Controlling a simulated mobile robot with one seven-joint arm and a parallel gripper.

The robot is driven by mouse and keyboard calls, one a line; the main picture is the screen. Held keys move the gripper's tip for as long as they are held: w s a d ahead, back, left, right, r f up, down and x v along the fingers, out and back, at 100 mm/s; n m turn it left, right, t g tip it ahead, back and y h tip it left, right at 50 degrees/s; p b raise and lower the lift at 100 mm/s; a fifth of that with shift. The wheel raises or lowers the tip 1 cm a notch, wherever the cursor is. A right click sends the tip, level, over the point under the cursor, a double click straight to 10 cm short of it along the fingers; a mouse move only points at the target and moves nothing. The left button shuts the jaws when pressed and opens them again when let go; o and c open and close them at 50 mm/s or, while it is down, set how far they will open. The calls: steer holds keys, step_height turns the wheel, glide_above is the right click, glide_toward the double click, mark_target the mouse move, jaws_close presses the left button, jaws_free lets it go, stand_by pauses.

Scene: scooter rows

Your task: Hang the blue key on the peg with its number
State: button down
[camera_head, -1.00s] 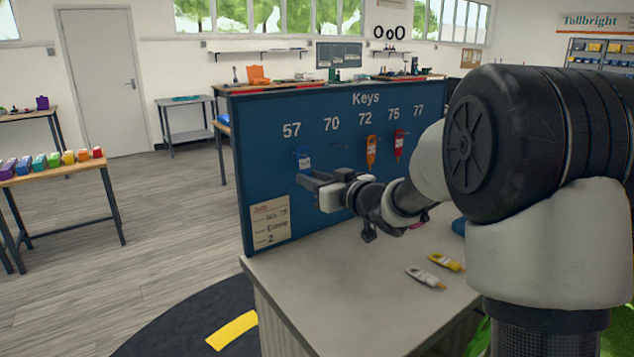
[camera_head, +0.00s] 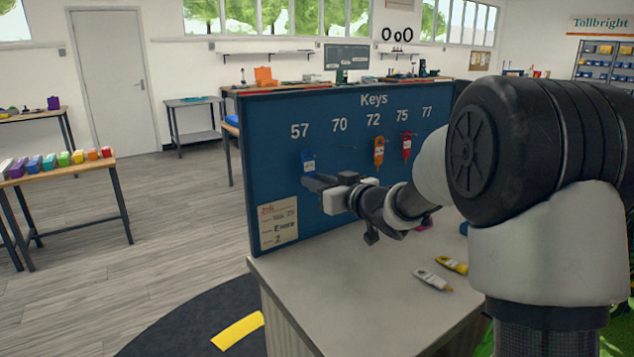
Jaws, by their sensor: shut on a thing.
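The blue key (camera_head: 308,160) is upright against the dark blue key board (camera_head: 335,222), below the number 57. The peg there is hidden, so I cannot tell whether the key hangs on it. The number on its tag is too small to read. My gripper (camera_head: 312,181) is at the key's lower end, in front of the board's left part, and is shut on the key. Its fingers hide the bottom of the key. An orange key (camera_head: 379,150) hangs under 72 and a red key (camera_head: 406,145) under 75. No key shows under 70.
A white key (camera_head: 433,280) and a yellow key (camera_head: 453,265) lie on the grey counter (camera_head: 320,285) in front of the board. A paper note (camera_head: 278,223) is fixed at the board's lower left. My arm covers the counter's right side.

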steer(key=c, duration=1.5)
jaws_free()
steer(key=shift+o, duration=0.2)
steer(key=shift+s+d, duration=0.1)
